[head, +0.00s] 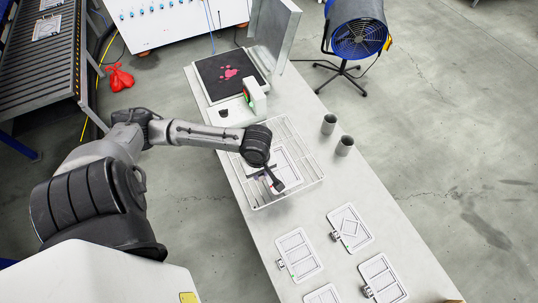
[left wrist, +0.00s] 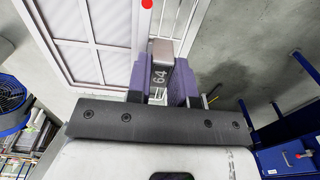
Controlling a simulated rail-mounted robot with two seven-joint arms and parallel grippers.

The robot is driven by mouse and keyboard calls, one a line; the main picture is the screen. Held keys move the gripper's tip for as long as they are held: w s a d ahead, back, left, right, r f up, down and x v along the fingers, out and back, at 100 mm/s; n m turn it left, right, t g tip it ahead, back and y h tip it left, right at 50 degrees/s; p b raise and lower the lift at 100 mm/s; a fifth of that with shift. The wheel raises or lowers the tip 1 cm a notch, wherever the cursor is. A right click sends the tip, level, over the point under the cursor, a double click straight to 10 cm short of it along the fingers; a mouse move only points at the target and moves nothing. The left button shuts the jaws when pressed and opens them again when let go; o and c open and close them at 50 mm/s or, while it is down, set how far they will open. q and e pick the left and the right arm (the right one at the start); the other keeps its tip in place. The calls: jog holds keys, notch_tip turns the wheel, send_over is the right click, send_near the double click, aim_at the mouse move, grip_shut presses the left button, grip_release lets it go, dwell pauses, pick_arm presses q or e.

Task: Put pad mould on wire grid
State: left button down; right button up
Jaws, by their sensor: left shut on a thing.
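My left gripper (head: 271,182) is over the wire grid (head: 290,194), a white wire rack on the long table. It is shut on the grey tab marked 64 of a pad mould (head: 288,163), a flat white framed panel. In the left wrist view the purple fingers (left wrist: 165,75) pinch this tab, and the pad mould (left wrist: 95,45) fills the upper left. The mould lies within the grid's outline in the head view. I cannot tell whether it rests on the wires or hangs just above them. My arm hides part of the grid. My right gripper is not in view.
Two grey cups (head: 344,146) stand by the right edge. Beyond the grid are a white-and-green device (head: 254,96) and a black plate (head: 212,72) with a pink paw print.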

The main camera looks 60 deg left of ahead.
pick_arm(q)
jog(key=w+a+f, duration=0.1)
jog(key=a+f, duration=0.1)
jog(key=a, duration=0.1)
jog(key=w+a+f, duration=0.2)
jog(key=a, duration=0.2)
jog(key=w+a+f+b, duration=0.1)
jog(key=a+f, duration=0.2)
jog(key=shift+w+a, duration=0.3)
jog(key=shift+a, duration=0.05)
jog(key=shift+f, duration=1.95)
jog(key=shift+f, duration=0.1)
jog(key=c, duration=1)
grip_release()
